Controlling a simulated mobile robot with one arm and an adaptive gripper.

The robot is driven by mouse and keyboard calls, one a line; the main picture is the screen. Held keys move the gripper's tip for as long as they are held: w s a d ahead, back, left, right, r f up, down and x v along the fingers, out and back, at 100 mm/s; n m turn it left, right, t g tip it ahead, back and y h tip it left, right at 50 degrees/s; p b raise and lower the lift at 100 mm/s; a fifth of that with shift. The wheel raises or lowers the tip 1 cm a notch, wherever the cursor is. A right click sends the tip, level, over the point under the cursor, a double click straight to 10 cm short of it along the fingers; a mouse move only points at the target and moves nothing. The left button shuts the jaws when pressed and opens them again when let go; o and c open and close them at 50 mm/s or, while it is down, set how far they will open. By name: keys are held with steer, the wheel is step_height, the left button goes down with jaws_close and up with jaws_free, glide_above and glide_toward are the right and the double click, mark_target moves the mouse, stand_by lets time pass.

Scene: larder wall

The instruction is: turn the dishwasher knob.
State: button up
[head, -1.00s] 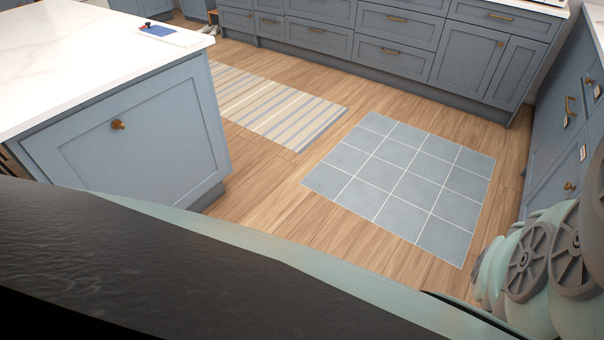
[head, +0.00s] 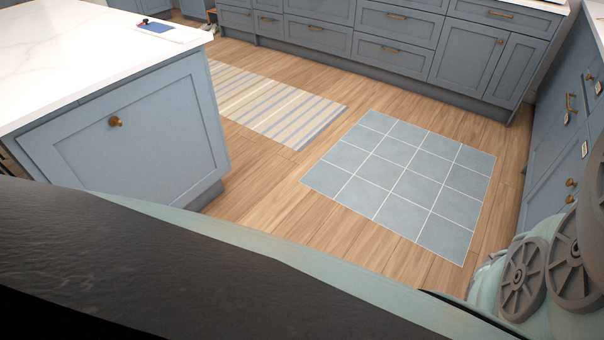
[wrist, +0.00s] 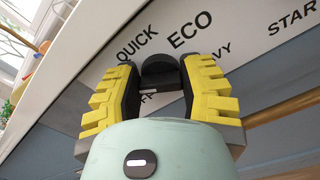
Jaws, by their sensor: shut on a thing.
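The dishwasher knob (wrist: 160,74) is a dark round knob on a light control panel (wrist: 225,22) in the wrist view. My gripper (wrist: 158,62) has its two yellow-and-black fingers on either side of the knob and is shut on it. Printed words stand around the knob: QUICK to the upper left, ECO above, one ending in VY to the right, and another partly hidden by the left finger. START is farther right. Which word the knob points to cannot be told. The knob and gripper do not show in the head view.
In the head view a blue island with a white top (head: 110,45) stands at left. Blue cabinets (head: 390,45) line the back and right. A striped rug (head: 270,105) and a grey tiled mat (head: 405,180) lie flat on open wooden floor.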

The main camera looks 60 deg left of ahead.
steer(key=shift+f, duration=0.1)
steer(key=o, duration=1.2)
steer(key=v, duration=1.2)
